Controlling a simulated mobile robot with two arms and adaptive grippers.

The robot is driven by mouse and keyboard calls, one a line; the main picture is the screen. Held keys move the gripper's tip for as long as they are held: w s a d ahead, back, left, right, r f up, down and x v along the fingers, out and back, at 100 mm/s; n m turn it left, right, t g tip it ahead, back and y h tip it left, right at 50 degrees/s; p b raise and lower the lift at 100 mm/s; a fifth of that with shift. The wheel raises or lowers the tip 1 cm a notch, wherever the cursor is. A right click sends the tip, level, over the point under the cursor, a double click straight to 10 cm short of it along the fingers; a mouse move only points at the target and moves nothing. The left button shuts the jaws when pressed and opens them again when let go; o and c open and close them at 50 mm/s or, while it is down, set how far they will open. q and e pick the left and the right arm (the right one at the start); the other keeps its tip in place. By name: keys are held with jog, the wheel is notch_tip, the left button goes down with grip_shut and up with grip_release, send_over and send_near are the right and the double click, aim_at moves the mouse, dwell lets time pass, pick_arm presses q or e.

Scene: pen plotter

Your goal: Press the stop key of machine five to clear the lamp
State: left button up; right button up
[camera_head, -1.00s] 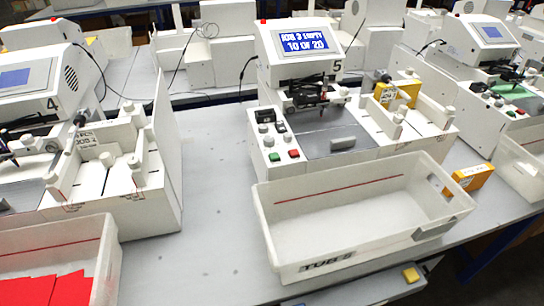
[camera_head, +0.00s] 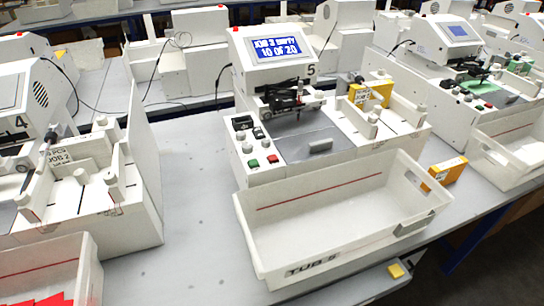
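Machine five (camera_head: 275,90) stands in the middle of the view, marked "5". Its blue screen (camera_head: 277,48) reads "JOB 3", a second word I cannot read surely, and "10 OF 20". A small red lamp (camera_head: 235,29) sits on its top left corner. Its key panel (camera_head: 249,144) at the front left has a green key (camera_head: 253,163), a red key (camera_head: 272,159), and several dark and white keys and knobs. No lettering on the keys is legible. Neither of my grippers is in view.
An empty white tub marked "TUB 5" (camera_head: 345,253) stands in front of machine five. Machine four (camera_head: 25,100) is at left, with a tub (camera_head: 85,262) holding red sheets. Another machine (camera_head: 450,55) is at right. Grey table (camera_head: 190,210) is clear between machines four and five.

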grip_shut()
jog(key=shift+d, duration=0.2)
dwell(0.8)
